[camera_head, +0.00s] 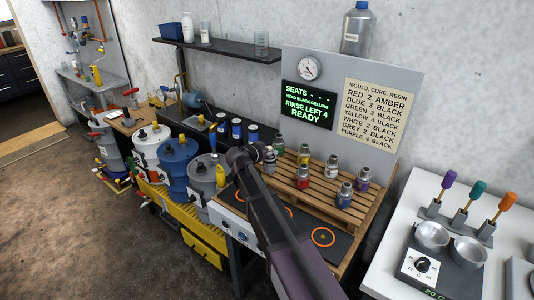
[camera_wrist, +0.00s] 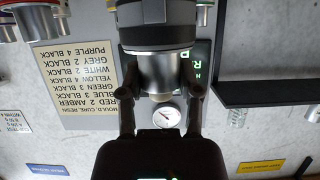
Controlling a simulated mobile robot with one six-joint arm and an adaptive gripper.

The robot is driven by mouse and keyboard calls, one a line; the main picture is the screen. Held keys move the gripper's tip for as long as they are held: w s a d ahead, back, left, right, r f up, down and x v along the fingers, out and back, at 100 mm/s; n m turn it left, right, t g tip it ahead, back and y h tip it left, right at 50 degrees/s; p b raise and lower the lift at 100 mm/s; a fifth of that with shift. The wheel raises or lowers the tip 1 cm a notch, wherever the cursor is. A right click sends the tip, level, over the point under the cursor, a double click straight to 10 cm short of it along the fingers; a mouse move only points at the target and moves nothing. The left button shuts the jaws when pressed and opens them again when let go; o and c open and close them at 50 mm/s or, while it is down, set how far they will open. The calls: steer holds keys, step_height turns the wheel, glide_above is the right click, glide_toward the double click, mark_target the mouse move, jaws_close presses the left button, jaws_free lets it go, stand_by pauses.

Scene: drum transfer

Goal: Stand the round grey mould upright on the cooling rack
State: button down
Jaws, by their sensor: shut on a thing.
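The grey mould is a round metal can with a dark grey band. In the wrist view the grey mould (camera_wrist: 158,68) sits between the two fingers of my gripper (camera_wrist: 160,98), which is shut on it. That view is upside down, so the mould is upright. In the head view the mould (camera_head: 270,158) shows just right of my arm's end, at the left edge of the wooden cooling rack (camera_head: 322,195). My arm partly hides that spot. I cannot tell whether the mould's base touches the slats.
Several moulds with coloured bands stand on the rack, among them a red one (camera_head: 304,176), a white one (camera_head: 331,167) and a blue one (camera_head: 344,196). A board with a dial (camera_head: 308,68) rises behind. Large drums (camera_head: 177,165) stand to the left.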

steer(key=shift+w+a+f, duration=0.1)
steer(key=shift+w+a, duration=0.1)
steer(key=shift+w, duration=0.9)
steer(key=shift+w+a+f, duration=0.1)
steer(key=shift+w+a, duration=0.05)
steer(key=shift+w, duration=0.95)
steer(key=shift+w, duration=0.1)
steer(key=shift+w+a+f+b, duration=0.1)
steer(key=shift+w+f+b, duration=0.2)
steer(key=shift+f+b, duration=0.65)
steer(key=shift+w+f+b, duration=0.25)
steer(key=shift+f+b, duration=0.6)
steer(key=shift+b, duration=0.15)
steer(key=shift+f, duration=0.2)
steer(key=shift+c, duration=1.5)
jaws_free()
steer(key=shift+r, duration=0.1)
steer(key=shift+r, duration=0.1)
